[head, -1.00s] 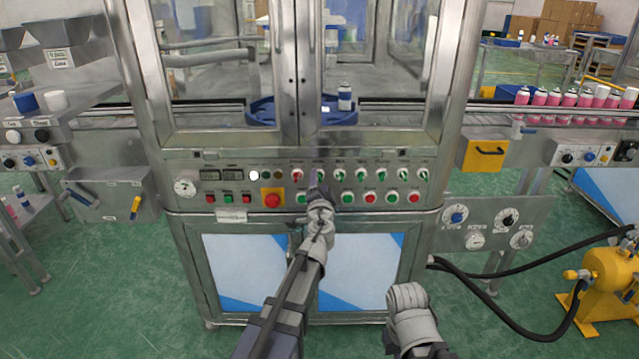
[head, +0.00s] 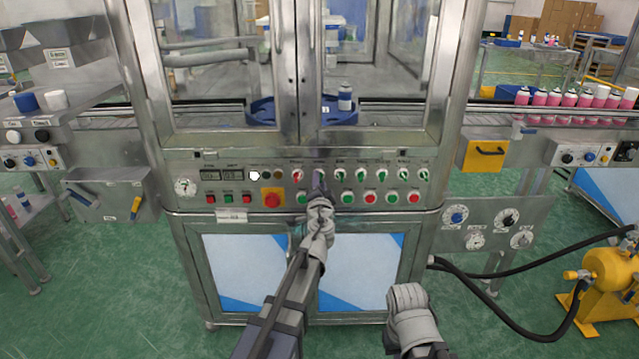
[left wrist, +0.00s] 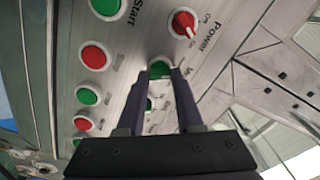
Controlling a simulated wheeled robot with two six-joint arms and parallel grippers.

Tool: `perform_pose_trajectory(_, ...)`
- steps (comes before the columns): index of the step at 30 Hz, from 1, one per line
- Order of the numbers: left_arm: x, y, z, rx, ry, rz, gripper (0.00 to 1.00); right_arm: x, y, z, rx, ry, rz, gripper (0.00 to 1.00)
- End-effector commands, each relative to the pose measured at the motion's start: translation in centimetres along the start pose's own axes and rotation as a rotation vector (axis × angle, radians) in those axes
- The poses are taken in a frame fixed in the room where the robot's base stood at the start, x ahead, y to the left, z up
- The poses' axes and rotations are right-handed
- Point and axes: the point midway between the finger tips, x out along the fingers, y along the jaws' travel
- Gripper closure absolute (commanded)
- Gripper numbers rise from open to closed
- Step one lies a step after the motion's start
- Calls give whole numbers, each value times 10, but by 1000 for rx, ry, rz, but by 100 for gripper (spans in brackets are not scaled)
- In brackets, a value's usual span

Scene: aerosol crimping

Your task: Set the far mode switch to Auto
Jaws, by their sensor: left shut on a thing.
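The mode switch (left wrist: 160,68) is a green knob in the left wrist view, beside a label that starts with "M" and is partly hidden. It sits next to the red Power switch (left wrist: 184,24), in the upper row of the machine's front panel. My left gripper (left wrist: 160,76) has one finger on each side of the green knob and is shut on it. In the head view, my left gripper (head: 320,182) reaches the panel and covers most of this knob, so its pointing direction is unclear. My right arm's end (head: 410,305) hangs low, away from the panel; its fingers cannot be made out.
Several green switches (head: 362,175) continue to the right in the same row. Green and red push buttons (head: 370,197) lie just below. A red emergency stop (head: 271,199) on yellow is left of my gripper. Glass doors (head: 380,70) stand above.

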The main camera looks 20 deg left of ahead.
Motion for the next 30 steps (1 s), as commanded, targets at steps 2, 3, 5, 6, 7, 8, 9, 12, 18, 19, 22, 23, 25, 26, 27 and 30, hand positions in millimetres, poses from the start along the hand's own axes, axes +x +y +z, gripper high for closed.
perform_pose_trajectory(2,0,0,0,0,0,0,100,0,0,0,0,0,0,100)
perform_pose_trajectory(3,0,0,0,0,0,0,100,0,0,0,0,0,0,100)
perform_pose_trajectory(5,0,0,0,1,0,0,100,0,0,0,0,0,0,100)
perform_pose_trajectory(6,0,0,0,3,0,0,100,0,0,0,0,0,0,100)
perform_pose_trajectory(7,0,0,0,7,0,0,100,0,0,0,0,0,0,100)
perform_pose_trajectory(8,0,0,0,11,0,0,100,0,0,0,0,0,0,100)
perform_pose_trajectory(9,0,0,0,20,0,0,100,0,0,0,0,0,0,100)
perform_pose_trajectory(12,0,0,0,57,0,0,100,0,0,0,0,0,0,100)
perform_pose_trajectory(18,0,1,0,194,1,0,100,0,0,0,0,0,0,100)
perform_pose_trajectory(19,0,1,0,220,1,0,100,0,0,0,0,0,0,100)
perform_pose_trajectory(22,0,1,0,313,1,0,100,1,0,0,0,0,0,100)
perform_pose_trajectory(23,0,1,0,342,1,0,100,1,0,0,0,0,0,100)
perform_pose_trajectory(25,0,1,0,409,1,0,100,1,0,0,0,0,0,100)
perform_pose_trajectory(26,0,1,0,438,1,0,100,1,0,0,0,0,0,100)
perform_pose_trajectory(27,0,1,0,476,1,0,100,1,0,0,0,0,0,100)
perform_pose_trajectory(30,0,1,0,570,1,0,100,1,0,0,0,0,0,100)
